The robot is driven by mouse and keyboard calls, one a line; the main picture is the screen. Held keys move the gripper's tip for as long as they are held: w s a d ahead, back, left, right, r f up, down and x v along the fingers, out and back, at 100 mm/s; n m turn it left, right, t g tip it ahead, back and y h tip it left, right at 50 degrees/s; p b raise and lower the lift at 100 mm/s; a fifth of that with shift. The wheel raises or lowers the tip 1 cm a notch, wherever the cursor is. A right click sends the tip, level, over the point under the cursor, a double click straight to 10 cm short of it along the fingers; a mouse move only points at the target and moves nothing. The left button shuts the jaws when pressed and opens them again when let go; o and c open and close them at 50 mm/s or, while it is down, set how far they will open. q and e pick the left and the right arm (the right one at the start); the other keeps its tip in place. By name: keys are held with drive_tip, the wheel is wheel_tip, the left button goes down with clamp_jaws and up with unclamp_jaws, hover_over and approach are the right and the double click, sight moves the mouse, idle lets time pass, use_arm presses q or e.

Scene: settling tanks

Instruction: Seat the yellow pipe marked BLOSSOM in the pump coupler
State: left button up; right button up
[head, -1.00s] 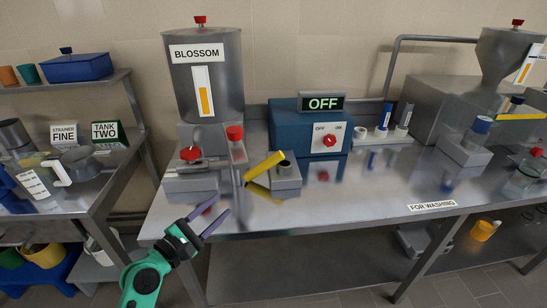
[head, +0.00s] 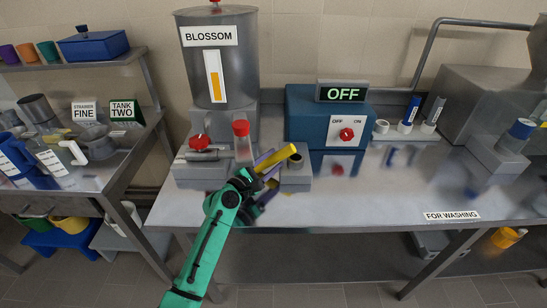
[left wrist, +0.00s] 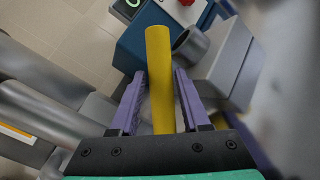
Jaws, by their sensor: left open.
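The yellow pipe (head: 277,157) lies tilted beside the grey coupler block with a round socket (head: 296,172), below the tank labelled BLOSSOM (head: 210,62). No lettering shows on the pipe. My left gripper (head: 267,173) is open at the pipe, its arm hiding the pipe's lower end. In the left wrist view, the pipe (left wrist: 160,75) runs between the two purple fingers (left wrist: 158,95), with gaps on both sides. The coupler's socket (left wrist: 191,46) is just right of the pipe there; the pipe is outside it. My right gripper is not in view.
A blue pump box (head: 300,117) with an OFF display (head: 342,93) and red knob (head: 346,134) stands behind the coupler. The bench top (head: 385,190) to the right is mostly clear.

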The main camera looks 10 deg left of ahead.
use_arm(q)
drive_tip(key=shift+w+d, duration=0.15)
drive_tip(key=shift+w, duration=0.15)
drive_tip(key=shift+s, duration=0.1)
clamp_jaws()
